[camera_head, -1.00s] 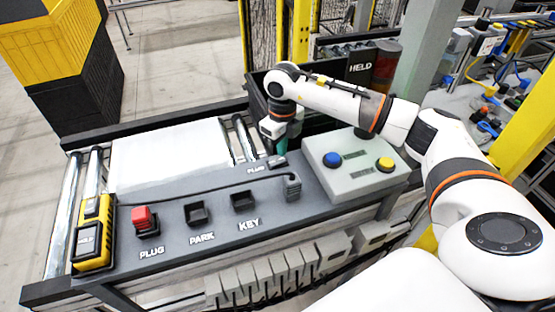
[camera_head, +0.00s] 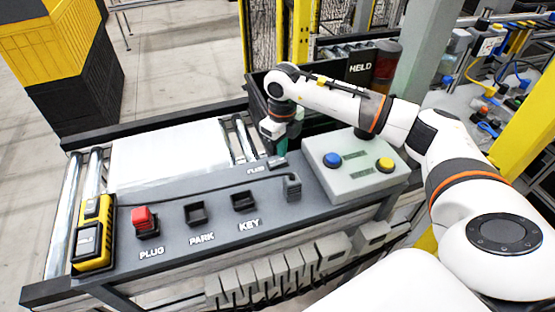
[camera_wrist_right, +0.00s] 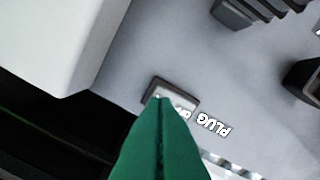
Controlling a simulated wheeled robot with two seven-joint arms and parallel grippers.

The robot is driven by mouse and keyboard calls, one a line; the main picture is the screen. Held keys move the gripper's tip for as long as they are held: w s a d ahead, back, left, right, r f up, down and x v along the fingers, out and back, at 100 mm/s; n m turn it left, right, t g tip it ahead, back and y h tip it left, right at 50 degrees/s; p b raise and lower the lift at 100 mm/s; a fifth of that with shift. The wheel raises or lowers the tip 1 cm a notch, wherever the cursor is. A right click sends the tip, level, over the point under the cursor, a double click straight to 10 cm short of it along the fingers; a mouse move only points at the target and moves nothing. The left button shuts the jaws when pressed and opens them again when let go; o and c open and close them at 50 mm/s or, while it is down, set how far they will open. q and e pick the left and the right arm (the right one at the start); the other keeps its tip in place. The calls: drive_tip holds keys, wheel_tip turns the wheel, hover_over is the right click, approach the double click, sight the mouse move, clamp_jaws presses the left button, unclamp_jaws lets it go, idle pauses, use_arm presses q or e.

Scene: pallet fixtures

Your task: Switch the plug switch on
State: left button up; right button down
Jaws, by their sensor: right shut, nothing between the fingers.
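The plug switch (camera_head: 277,162) is a small dark-framed piece at the back edge of the console, beside a PLUG label. In the right wrist view the switch (camera_wrist_right: 180,92) is a grey rocker in a dark frame. My right gripper (camera_head: 281,150) is shut and empty, with green fingers pointing down at the switch. In the wrist view the fingertips (camera_wrist_right: 163,103) overlap the switch and hide part of it. I cannot tell whether they touch it, or which way the rocker is set. My left gripper is not in view.
A grey box with blue and yellow buttons (camera_head: 352,176) stands close right of the switch. A red plug (camera_head: 145,219) sits in the PLUG socket; PARK (camera_head: 196,213) and KEY (camera_head: 243,202) sockets are beside it. A cable crosses the console (camera_head: 180,244). A white panel (camera_head: 165,153) lies behind.

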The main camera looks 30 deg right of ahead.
sight(282, 159)
drive_tip(key=shift+f+b, duration=0.8)
drive_tip(key=shift+f, duration=0.2)
idle(0.8)
drive_tip(key=shift+r, duration=0.1)
drive_tip(key=shift+r+p, duration=2.15)
drive_tip(key=shift+r, duration=1.35)
drive_tip(key=shift+f, duration=0.1)
